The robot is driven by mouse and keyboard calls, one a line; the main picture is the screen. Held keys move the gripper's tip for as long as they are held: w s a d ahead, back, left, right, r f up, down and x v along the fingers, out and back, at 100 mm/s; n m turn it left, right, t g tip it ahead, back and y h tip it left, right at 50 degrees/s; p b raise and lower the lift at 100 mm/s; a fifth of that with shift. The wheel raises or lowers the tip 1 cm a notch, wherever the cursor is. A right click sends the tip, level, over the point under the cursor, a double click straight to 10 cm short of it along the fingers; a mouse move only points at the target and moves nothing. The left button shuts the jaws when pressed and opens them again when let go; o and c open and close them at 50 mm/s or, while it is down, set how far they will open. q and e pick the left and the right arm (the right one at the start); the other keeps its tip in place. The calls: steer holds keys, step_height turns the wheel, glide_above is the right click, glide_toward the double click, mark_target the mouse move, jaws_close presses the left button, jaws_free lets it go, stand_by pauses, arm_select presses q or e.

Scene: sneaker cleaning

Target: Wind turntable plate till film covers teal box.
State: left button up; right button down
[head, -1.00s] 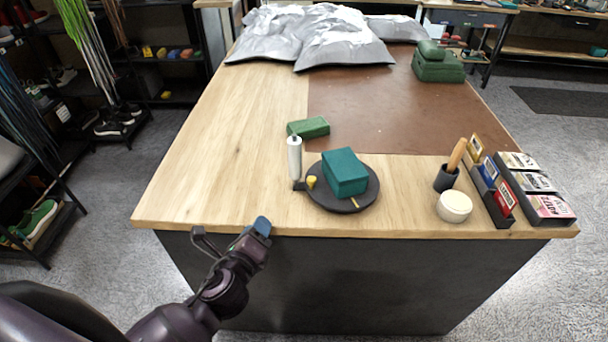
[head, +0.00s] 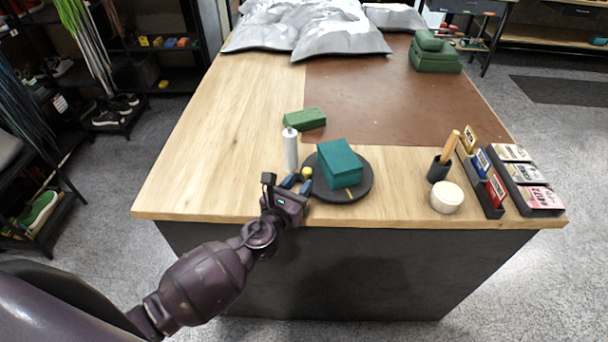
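The teal box (head: 340,162) sits on the dark round turntable plate (head: 364,186) near the table's front edge. A small yellow knob (head: 307,172) is at the plate's left edge, and a yellow mark (head: 349,193) is at its front. The white film roll (head: 290,148) stands upright left of the plate. I cannot make out any film on the box. My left gripper (head: 297,183) is at the plate's left side, just short of the knob. Its two blue fingertips are apart with nothing visible between them. It hides the roll's base. My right gripper is out of view.
A green block (head: 305,119) lies behind the roll. A dark cup with a wooden-handled tool (head: 438,170), a round cream tub (head: 446,198) and racks of small boxes (head: 528,199) stand at the right. Grey sheets (head: 330,40) lie at the back. The wooden table's left side is clear.

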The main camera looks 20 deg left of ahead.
mark_target(305, 175)
arm_select(q)
steer(key=shift+w+d, duration=0.15)
steer(key=shift+w, duration=0.7)
steer(key=shift+w+d, duration=0.1)
steer(key=shift+w, duration=0.75)
jaws_close()
